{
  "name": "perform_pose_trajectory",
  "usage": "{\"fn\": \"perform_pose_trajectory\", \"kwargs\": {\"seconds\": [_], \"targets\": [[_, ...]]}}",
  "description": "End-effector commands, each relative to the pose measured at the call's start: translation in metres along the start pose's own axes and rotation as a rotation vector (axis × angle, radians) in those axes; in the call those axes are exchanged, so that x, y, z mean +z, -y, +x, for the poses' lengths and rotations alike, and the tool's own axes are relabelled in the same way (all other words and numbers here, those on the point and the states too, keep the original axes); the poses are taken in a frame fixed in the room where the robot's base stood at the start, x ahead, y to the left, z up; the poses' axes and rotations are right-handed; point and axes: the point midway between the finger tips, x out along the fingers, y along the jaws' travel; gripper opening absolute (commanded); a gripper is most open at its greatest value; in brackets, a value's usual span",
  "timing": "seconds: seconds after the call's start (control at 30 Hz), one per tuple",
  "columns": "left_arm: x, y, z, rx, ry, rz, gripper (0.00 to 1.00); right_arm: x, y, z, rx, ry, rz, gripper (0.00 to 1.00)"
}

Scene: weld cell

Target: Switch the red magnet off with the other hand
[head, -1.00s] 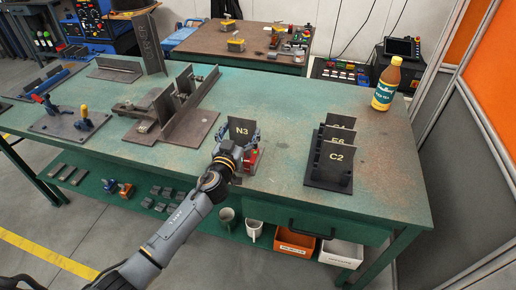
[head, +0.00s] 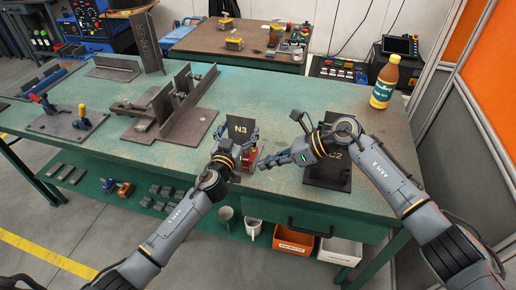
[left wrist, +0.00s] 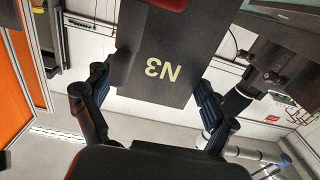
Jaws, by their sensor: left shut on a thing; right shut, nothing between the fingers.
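A dark plate marked N3 (head: 241,127) stands upright near the front middle of the green table. My left gripper (head: 238,136) is shut on it, with a finger at each side edge; the left wrist view also shows the plate (left wrist: 160,45) between the fingers. The red magnet (head: 249,159) sits low against the plate, just right of my left wrist and partly hidden by it. My right gripper (head: 264,164) is shut and empty, its tips just right of the magnet. Whether they touch it, and the magnet's switch, I cannot make out.
A yellow-brown bottle (head: 384,84) stands at the back right. A steel angle fixture (head: 184,112) lies left of N3.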

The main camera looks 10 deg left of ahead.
Motion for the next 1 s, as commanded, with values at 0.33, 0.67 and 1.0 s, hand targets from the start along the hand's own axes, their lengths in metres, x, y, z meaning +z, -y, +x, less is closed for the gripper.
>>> {"fn": "perform_pose_trajectory", "kwargs": {"seconds": [0.33, 0.67, 1.0], "targets": [[0.0, 0.001, 0.0, -0.001, 0.0, -0.001, 0.21, 0.009, 0.057, -0.053, -0.105, 0.091, -0.19, 0.0], [0.0, 0.001, 0.0, -0.001, -0.001, -0.001, 0.21, 0.015, 0.063, -0.005, -0.106, 0.095, -0.195, 0.0], [0.0, 0.001, 0.0, -0.001, 0.0, -0.001, 0.21, 0.019, 0.068, 0.038, -0.109, 0.094, -0.195, 0.0]]}}
